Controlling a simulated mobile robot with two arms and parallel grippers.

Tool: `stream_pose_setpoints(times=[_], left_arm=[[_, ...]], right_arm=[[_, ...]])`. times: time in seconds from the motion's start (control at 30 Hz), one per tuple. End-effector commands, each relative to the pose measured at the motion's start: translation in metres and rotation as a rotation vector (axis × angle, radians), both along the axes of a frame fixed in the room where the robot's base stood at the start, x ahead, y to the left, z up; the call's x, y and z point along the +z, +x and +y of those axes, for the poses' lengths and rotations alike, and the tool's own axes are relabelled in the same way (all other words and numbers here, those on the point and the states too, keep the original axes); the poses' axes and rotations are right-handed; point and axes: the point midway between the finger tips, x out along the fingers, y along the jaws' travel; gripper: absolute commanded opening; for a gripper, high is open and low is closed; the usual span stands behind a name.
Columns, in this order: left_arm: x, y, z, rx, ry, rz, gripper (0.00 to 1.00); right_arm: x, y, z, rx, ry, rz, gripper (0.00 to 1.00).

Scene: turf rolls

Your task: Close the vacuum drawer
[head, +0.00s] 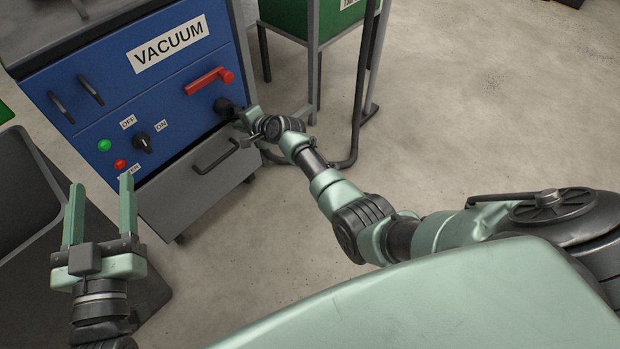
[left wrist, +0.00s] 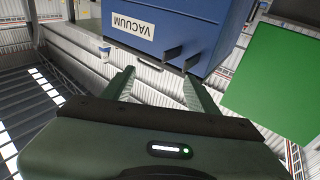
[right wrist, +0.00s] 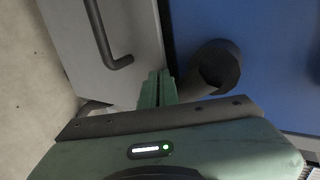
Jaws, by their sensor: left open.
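The blue vacuum machine (head: 175,85) stands at the upper left of the head view. Its grey drawer (head: 205,190) is at the bottom, with a black bar handle (head: 215,157) on its front. A dark strip runs between the blue panel and the drawer; I cannot tell how far out the drawer is. My right gripper (head: 243,131) is shut and empty near the drawer's right upper corner. In the right wrist view, its fingers (right wrist: 157,88) lie together between the drawer front (right wrist: 105,50) and a black port (right wrist: 215,65). My left gripper (head: 101,212) is open and empty, left of the drawer.
The panel has a red lever (head: 208,81), a black knob (head: 142,143), and green and red buttons. A green bin on a metal frame (head: 312,65) stands right of the machine, with a dark hose near its legs. Concrete floor (head: 480,110) is clear to the right.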

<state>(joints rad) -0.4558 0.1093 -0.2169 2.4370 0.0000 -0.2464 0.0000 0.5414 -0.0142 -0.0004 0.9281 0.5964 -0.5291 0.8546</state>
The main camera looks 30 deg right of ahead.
Motion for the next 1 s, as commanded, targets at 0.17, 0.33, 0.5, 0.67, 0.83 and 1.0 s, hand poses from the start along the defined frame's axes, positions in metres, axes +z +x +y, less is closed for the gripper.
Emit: stream_pose_setpoints(times=[0.17, 0.33, 0.5, 0.67, 0.83, 1.0], left_arm=[[0.023, -0.004, -0.002, -0.008, -0.034, -0.125, 0.59], [0.032, -0.007, -0.003, -0.01, -0.046, -0.171, 0.59], [0.034, -0.007, -0.003, -0.011, -0.048, -0.176, 0.59], [0.033, -0.007, -0.003, -0.01, -0.047, -0.175, 0.59], [0.032, -0.006, -0.003, -0.01, -0.044, -0.161, 0.59], [0.007, -0.001, 0.0, -0.001, -0.008, -0.027, 0.59]], right_arm=[[-0.002, 0.009, 0.003, -0.001, -0.001, 0.002, 0.0], [-0.001, 0.013, 0.004, -0.002, -0.001, 0.001, 0.0], [0.0, 0.014, 0.004, -0.003, -0.001, -0.001, 0.0], [0.001, 0.014, 0.004, -0.003, -0.001, -0.004, 0.0], [0.003, 0.014, 0.004, -0.003, 0.0, -0.006, 0.0], [0.004, 0.01, 0.006, -0.001, -0.001, -0.003, 0.0]])
